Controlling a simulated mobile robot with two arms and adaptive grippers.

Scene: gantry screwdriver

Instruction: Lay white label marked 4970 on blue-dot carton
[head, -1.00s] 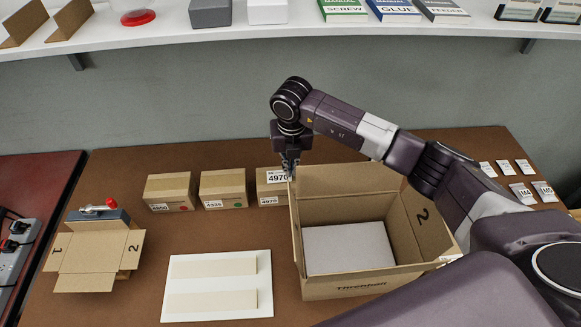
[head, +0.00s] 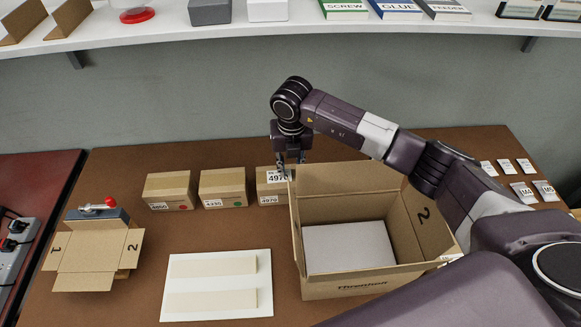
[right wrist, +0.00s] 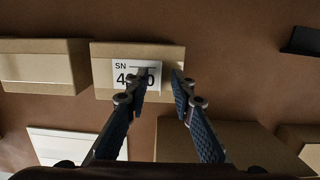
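The white label marked 4970 (head: 276,177) lies on top of the rightmost small carton (head: 261,188), beside the large open box. That carton's front also has a 4970 sticker (head: 268,200); its dot is hidden. My right gripper (head: 292,167) is just above the label, fingers apart with nothing between them. In the right wrist view, the label (right wrist: 121,77) looks flat on the carton (right wrist: 101,80). The left finger of my right gripper (right wrist: 160,76) covers its middle digits. I cannot tell if that finger touches it. My left gripper is out of view.
Cartons with a green dot (head: 223,186) and a red dot (head: 169,190) stand to the left. The large open box (head: 340,208) is close on the right. A white board with two strips (head: 216,284) lies in front. More labels (head: 522,192) lie at far right.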

